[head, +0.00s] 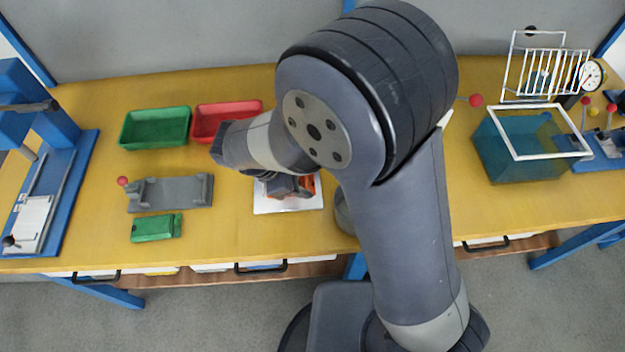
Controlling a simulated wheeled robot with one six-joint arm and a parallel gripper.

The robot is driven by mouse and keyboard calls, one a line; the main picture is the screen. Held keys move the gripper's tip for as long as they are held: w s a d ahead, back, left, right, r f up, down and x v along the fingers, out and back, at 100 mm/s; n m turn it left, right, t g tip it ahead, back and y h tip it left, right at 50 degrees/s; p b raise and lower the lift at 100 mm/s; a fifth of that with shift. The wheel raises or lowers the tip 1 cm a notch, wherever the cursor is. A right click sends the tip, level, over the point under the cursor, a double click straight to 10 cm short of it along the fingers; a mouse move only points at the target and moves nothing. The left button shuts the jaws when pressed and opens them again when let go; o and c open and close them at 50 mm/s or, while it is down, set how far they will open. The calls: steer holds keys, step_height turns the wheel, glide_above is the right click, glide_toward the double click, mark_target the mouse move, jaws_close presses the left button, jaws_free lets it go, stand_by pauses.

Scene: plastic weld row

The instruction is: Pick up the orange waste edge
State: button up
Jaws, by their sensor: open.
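An orange piece (317,184) lies on a white square plate (290,205) in the middle of the bench in the head view. My arm hides much of it, so its full shape cannot be made out. My gripper (290,190) is low over the plate, pointing down close to the orange piece. It is open. Whether its fingers stand around the orange piece or touch it cannot be told from this view.
A green bin (155,128) and a red bin (212,120) stand behind at left. A grey fixture (170,193) and a green block (156,228) lie left of the plate. A water tank (530,155) stands at right. The yellow bench (225,225) is clear around the plate's left side.

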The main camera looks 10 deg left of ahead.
mark_target(312, 182)
steer(key=x, duration=0.3)
steer(key=shift+w+d+f, duration=0.1)
steer(key=shift+w+d, duration=0.05)
steer(key=c, duration=0.8)
